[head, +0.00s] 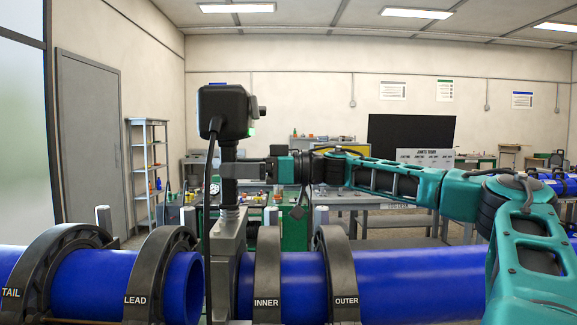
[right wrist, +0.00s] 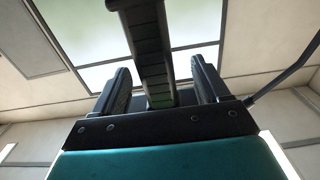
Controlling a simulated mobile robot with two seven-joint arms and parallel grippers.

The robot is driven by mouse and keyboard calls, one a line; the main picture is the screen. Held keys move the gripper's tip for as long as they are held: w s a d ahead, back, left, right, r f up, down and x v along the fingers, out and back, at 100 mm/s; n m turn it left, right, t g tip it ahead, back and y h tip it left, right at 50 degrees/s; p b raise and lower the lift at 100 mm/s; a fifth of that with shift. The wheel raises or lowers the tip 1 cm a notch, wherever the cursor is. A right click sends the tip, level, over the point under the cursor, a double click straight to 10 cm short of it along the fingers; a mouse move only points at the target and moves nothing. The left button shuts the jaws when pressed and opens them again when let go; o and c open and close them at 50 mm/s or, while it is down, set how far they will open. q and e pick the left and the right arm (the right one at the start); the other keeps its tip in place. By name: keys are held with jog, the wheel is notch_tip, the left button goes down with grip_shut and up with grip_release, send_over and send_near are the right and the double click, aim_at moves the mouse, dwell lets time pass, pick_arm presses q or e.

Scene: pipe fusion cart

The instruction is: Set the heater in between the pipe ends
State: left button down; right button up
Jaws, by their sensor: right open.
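The heater (head: 223,112) is upright, with a black box on top, a small green light, a dark handle and a grey lower part (head: 229,262). Its lower part is in the gap between the left blue pipe end (head: 187,285) and the right blue pipe (head: 405,280). Whether it touches either pipe face I cannot tell. My right gripper (head: 250,169) reaches the handle from the right. In the right wrist view my right gripper (right wrist: 161,80) is open, with the handle (right wrist: 150,45) between its fingers and space on both sides. My left gripper is not in view.
Black clamps marked TAIL (head: 28,275), LEAD (head: 150,270), INNER (head: 267,275) and OUTER (head: 340,275) ring the pipes. A black cable (head: 208,200) hangs from the heater box. Workbenches (head: 385,200) and a shelf rack (head: 149,170) stand farther back.

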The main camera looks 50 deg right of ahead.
jog(key=b+v, duration=0.4)
jog(key=v, duration=0.7)
jog(key=shift+r, duration=0.45)
jog(key=shift+s, duration=0.1)
